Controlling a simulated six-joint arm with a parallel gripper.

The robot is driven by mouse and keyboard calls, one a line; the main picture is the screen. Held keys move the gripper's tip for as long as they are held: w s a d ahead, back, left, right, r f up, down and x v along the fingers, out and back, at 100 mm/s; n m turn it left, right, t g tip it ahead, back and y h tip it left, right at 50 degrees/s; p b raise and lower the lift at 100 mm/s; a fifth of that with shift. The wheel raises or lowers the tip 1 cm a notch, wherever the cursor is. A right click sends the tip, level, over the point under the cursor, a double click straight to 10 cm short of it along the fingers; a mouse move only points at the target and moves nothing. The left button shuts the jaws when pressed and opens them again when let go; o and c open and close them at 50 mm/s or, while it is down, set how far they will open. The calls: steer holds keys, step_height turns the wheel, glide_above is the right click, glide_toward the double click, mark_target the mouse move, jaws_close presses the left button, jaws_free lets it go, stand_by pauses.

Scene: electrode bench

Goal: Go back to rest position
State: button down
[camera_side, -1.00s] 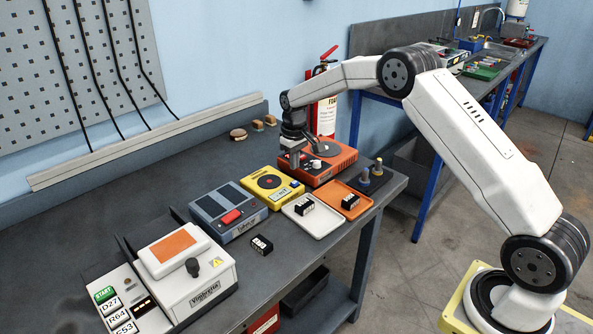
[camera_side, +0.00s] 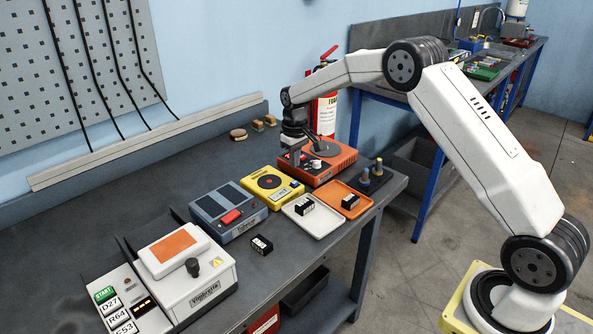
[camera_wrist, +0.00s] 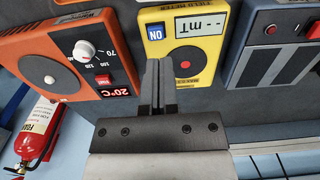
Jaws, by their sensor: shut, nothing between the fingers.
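My gripper (camera_side: 295,158) hangs pointing down over the bench, just above the left part of the orange hotplate (camera_side: 332,166) in the side view. In the wrist view my gripper's fingers (camera_wrist: 157,75) are together with nothing between them. They show in front of the gap between the orange hotplate (camera_wrist: 48,72) and the yellow field meter (camera_wrist: 183,50). The hotplate's display reads 20 °C.
The yellow meter (camera_side: 270,187), a blue device (camera_side: 228,212) and a white Vibratite-like machine (camera_side: 187,272) stand leftward. A white tray (camera_side: 318,224) and an orange tray (camera_side: 340,190) each hold a black block. Another black block (camera_side: 261,245) lies on the bench. A fire extinguisher (camera_side: 325,110) stands behind.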

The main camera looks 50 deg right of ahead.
steer(key=s+a, duration=0.3)
steer(key=s, duration=0.6)
steer(key=s+a+r+t, duration=0.1)
steer(key=s+a, duration=0.2)
steer(key=s, duration=0.7)
steer(key=s+a+r+t, duration=0.1)
steer(key=s+a, duration=0.3)
steer(key=s, duration=0.5)
steer(key=shift+s, duration=0.15)
